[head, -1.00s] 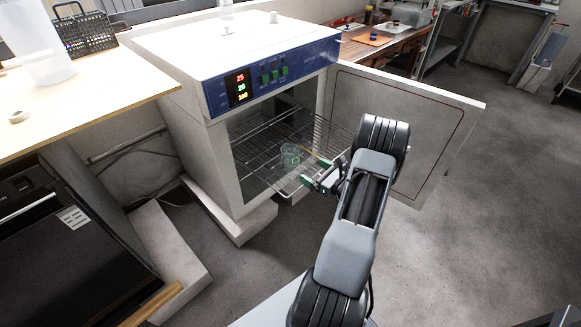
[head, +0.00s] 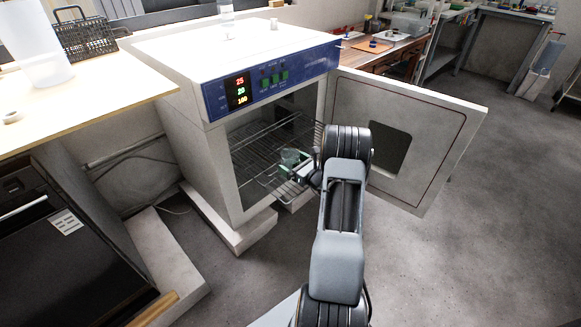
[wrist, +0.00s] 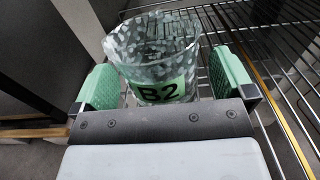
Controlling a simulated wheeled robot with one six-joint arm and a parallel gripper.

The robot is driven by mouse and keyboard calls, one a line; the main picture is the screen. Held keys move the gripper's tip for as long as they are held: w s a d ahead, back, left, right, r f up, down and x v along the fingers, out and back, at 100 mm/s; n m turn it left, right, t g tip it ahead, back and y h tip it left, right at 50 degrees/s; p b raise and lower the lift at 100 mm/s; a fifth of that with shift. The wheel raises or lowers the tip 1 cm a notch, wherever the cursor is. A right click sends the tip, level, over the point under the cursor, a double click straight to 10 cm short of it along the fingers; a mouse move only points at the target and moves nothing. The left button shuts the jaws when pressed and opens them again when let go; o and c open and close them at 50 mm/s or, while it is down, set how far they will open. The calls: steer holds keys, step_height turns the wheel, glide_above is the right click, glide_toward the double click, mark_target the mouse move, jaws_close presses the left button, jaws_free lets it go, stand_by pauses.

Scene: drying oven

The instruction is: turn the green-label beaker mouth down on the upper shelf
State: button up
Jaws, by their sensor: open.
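The clear glass beaker (head: 290,157) stands on the wire shelf (head: 262,150) of the open oven, near the shelf's front. In the wrist view the beaker (wrist: 155,45) has a green label reading B2, and its wide rim appears to face up. My gripper (head: 302,172) is at the shelf's front edge, by the beaker. In the wrist view my gripper (wrist: 165,70) is open, with green pads on either side of the beaker and visible gaps between pads and glass. The beaker's lower part is hidden behind the gripper body.
The oven door (head: 405,140) stands open to the right, close beside my arm. The oven's side wall (head: 205,165) is left of the shelf. A yellow rod (wrist: 275,105) lies along the shelf right of my gripper. A wooden counter (head: 90,95) is at left.

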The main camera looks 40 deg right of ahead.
steer(key=shift+w+a, duration=0.15)
steer(key=shift+w, duration=0.65)
steer(key=c, duration=1)
